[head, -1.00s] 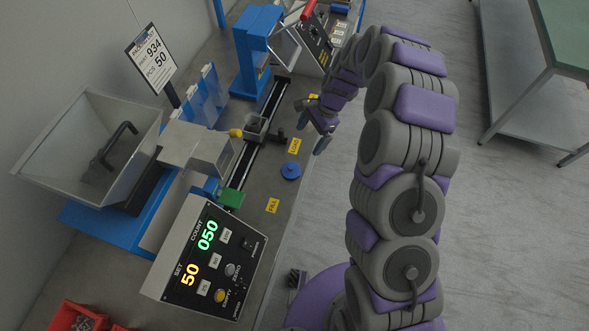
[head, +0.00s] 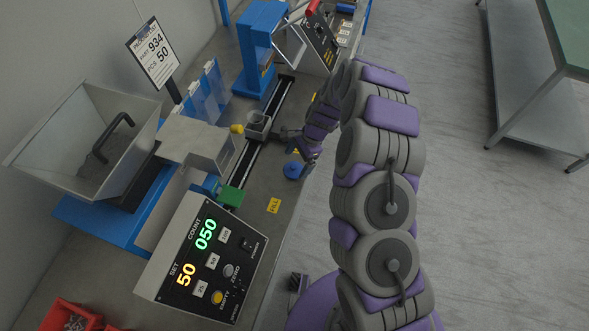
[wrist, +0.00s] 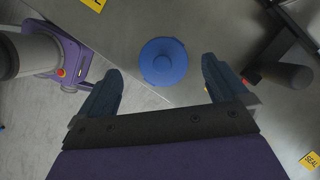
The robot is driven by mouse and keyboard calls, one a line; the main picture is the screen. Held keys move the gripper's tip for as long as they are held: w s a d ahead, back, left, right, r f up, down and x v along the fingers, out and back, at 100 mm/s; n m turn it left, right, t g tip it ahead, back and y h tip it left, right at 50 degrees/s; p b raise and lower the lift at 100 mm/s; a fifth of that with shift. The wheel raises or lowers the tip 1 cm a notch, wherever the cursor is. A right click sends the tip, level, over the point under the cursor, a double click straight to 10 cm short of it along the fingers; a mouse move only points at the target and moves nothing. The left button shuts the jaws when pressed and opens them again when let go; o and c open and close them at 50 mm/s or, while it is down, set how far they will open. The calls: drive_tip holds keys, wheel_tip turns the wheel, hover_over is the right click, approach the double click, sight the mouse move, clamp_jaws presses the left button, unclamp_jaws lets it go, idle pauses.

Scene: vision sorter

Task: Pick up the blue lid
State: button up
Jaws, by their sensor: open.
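The blue lid (head: 294,170) is a small round disc with a raised knob, lying on the grey bench top near its right edge. In the wrist view the lid (wrist: 163,62) is ahead of my gripper (wrist: 162,88), roughly centred between the fingertips and a little beyond them. My gripper (head: 304,166) is open and empty, with dark blue fingers spread to either side. In the head view it is close to the lid and partly overlaps it. I cannot tell the exact height between them.
A dark rail (head: 247,150) with a small grey cup (head: 257,124) runs left of the lid. The counter panel (head: 210,262) and a yellow FILL label (head: 274,205) are nearer. A dark post (wrist: 290,75) stands right of my gripper in the wrist view.

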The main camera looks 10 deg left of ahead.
sight(294, 165)
drive_tip(key=x, duration=0.2)
drive_tip(key=b+x, duration=0.1)
drive_tip(key=x, duration=0.1)
drive_tip(key=shift+w+a+f, duration=0.1)
drive_tip(key=shift+w+a, duration=0.1)
drive_tip(key=shift+a, duration=0.1)
drive_tip(key=shift+d, duration=0.2)
drive_tip(key=shift+c, duration=0.2)
drive_tip(key=shift+d, duration=0.15)
drive_tip(key=shift+c, duration=1.4)
drive_tip(key=c, duration=0.8)
